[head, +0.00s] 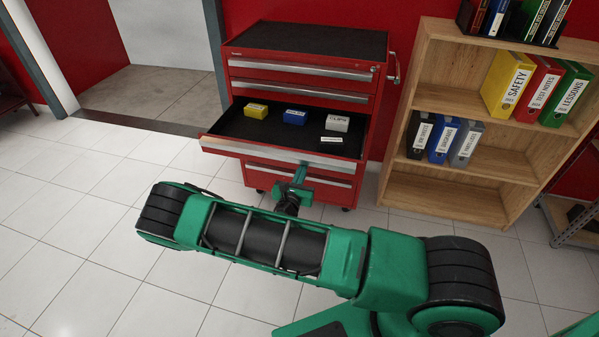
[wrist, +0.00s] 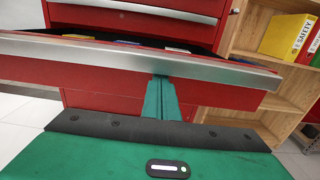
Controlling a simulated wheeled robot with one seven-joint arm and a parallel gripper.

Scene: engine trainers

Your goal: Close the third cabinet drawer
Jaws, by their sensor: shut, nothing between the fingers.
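A red tool cabinet (head: 300,60) with a black top stands against the red wall. Its third drawer (head: 250,152) from the top is pulled out, with a black liner and small boxes inside; its front also shows in the wrist view (wrist: 100,80). The drawers above and below it look shut. My gripper (head: 300,172) is at the open drawer's front, near its middle. In the wrist view my gripper's fingers (wrist: 161,98) are together and empty, with the tips at the drawer's silver edge. I cannot tell whether they touch it.
In the drawer are a yellow box (head: 256,111), a blue box (head: 295,117), a white box (head: 337,123) and a white label (head: 331,140). A wooden shelf (head: 450,195) with binders stands close on the right. Tiled floor (head: 80,220) is clear on the left.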

